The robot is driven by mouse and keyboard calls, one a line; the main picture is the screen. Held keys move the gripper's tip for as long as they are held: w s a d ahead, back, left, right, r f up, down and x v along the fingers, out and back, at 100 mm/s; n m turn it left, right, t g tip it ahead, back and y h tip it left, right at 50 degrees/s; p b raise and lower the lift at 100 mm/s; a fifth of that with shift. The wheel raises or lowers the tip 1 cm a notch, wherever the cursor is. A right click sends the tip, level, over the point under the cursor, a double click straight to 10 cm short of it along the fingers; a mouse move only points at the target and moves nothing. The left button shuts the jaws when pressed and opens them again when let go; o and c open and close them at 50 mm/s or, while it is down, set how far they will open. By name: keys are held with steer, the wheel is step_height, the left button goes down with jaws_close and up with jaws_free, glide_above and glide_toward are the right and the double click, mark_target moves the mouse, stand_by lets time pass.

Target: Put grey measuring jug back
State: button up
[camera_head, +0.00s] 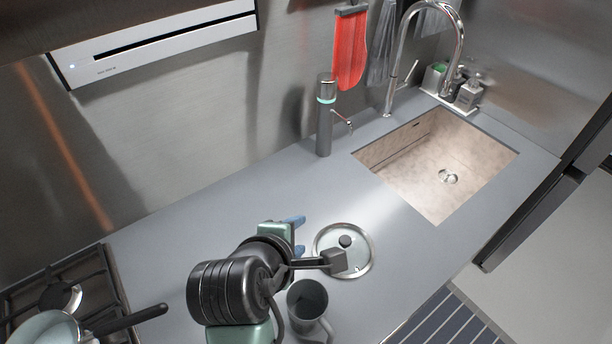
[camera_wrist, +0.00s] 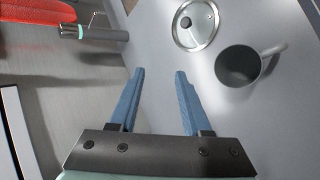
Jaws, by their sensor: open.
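The grey measuring jug (camera_head: 308,303) stands upright on the grey counter, near its front edge, beside my arm. In the wrist view the jug (camera_wrist: 238,66) is at the upper right, with its handle pointing right and its dark inside showing. My gripper (camera_wrist: 158,75) is open, with two blue fingers apart and nothing between them. In the head view its blue fingertips (camera_head: 297,233) show just behind my wrist, over the counter. The jug is apart from the fingers, to their right in the wrist view. Part of my gripper is hidden by my arm in the head view.
A glass lid (camera_head: 343,250) with a dark knob lies behind the jug. A dark cylindrical dispenser (camera_head: 325,120) stands near the wall. The sink (camera_head: 440,165) is at the right. A hob with a pan (camera_head: 50,328) is at the left. The counter's back middle is clear.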

steer(key=w+r+m+t+y, duration=0.1)
steer(key=w+r+m+t, duration=0.15)
steer(key=r, duration=0.65)
steer(key=w+r+m+t, duration=0.2)
steer(key=r+m+t, duration=0.15)
steer(key=r, duration=0.55)
steer(key=w+r+m+t+y, duration=0.1)
steer(key=w+r+m+t, duration=0.2)
steer(key=r, duration=0.6)
steer(key=s+r+m+t, duration=0.4)
steer(key=s+r+t, duration=0.1)
steer(key=r, duration=0.6)
steer(key=s+d+r+m+t+y, duration=0.1)
steer(key=s+r+m+t, duration=0.2)
steer(key=s+r, duration=0.5)
step_height(320, 180, up, 4)
steer(key=shift+s+d+f+m+t, duration=0.15)
steer(key=shift+d+m+t, duration=0.2)
steer(key=shift+t, duration=0.55)
